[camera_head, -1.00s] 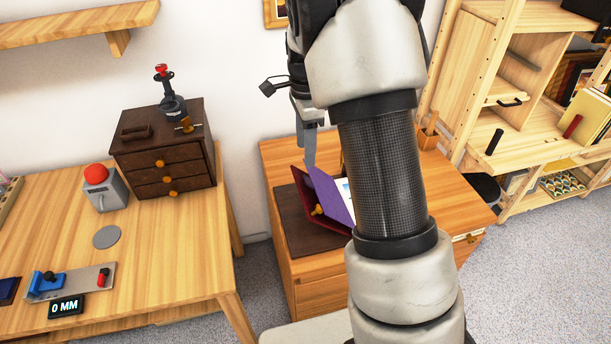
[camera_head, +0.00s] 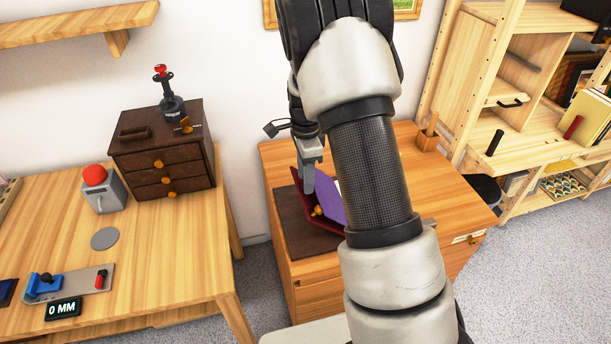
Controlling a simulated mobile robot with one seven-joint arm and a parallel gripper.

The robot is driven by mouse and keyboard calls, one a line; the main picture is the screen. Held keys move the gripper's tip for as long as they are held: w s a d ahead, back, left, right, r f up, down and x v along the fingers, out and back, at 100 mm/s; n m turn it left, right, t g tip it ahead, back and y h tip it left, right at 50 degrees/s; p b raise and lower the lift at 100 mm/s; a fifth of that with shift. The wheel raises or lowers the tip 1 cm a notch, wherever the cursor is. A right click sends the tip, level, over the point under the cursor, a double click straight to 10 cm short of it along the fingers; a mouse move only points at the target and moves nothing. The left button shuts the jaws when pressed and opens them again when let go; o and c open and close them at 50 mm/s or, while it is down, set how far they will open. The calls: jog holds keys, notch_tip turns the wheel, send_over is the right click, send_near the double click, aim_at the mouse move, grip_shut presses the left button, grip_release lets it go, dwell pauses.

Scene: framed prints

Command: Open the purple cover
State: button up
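The purple cover (camera_head: 329,202) stands raised and tilted on the wooden cabinet, with a dark red cover part (camera_head: 303,197) on its left and a small gold piece between them. My arm hides its right side and most of what lies there. A pale strip shows at its upper right edge. My gripper (camera_head: 308,180) points down at the top of the covers, with a grey finger close to the purple cover's upper left edge. I cannot tell whether it touches. The finger gap is not visible.
A dark mat (camera_head: 298,232) lies under the covers on the wooden cabinet (camera_head: 440,185). A wooden holder (camera_head: 427,140) stands at its back right. The left table holds a dark drawer box (camera_head: 165,160) and a red-button box (camera_head: 102,190). A shelf (camera_head: 530,130) stands at right.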

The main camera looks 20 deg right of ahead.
grip_shut()
jog(key=d+r+y+p, duration=0.2)
jog(key=d+r+y, duration=0.1)
jog(key=d, duration=0.5)
jog(key=shift+r+y, duration=0.4)
jog(key=shift+r, duration=0.05)
jog(key=shift+o, duration=1.9)
grip_release()
jog(key=p+v, duration=0.1)
jog(key=v, duration=1.6)
jog(key=shift+d+r, duration=0.15)
jog(key=shift+d, duration=0.05)
